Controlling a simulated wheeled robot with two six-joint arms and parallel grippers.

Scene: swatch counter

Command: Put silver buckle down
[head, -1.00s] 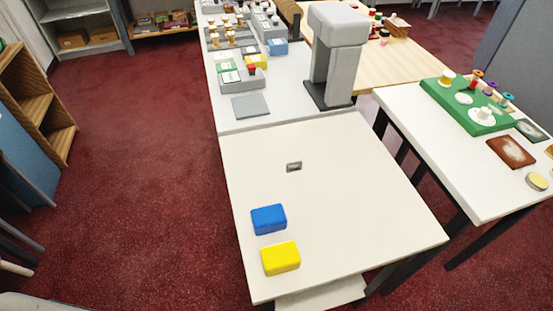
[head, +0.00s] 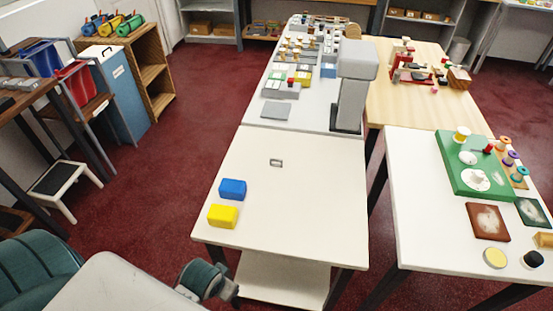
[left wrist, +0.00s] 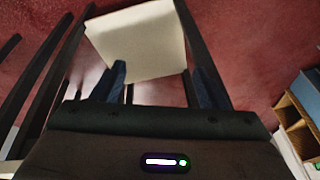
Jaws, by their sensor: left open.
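The silver buckle (head: 276,163) is a small grey rectangular frame. It lies flat on the bare white table (head: 310,200) in the head view, apart from everything else. My left gripper shows in the left wrist view (left wrist: 160,85) with its two dark fingers spread and nothing between them. In the head view my left arm comes in at the bottom left, low beside the table's front edge and well away from the buckle. My right gripper is in neither current view.
A blue block (head: 232,189) and a yellow block (head: 223,216) sit at the table's left side. A grey stand (head: 352,85) rises behind. A second white table (head: 430,220) with a green board (head: 455,170) is at right. Free tabletop surrounds the buckle.

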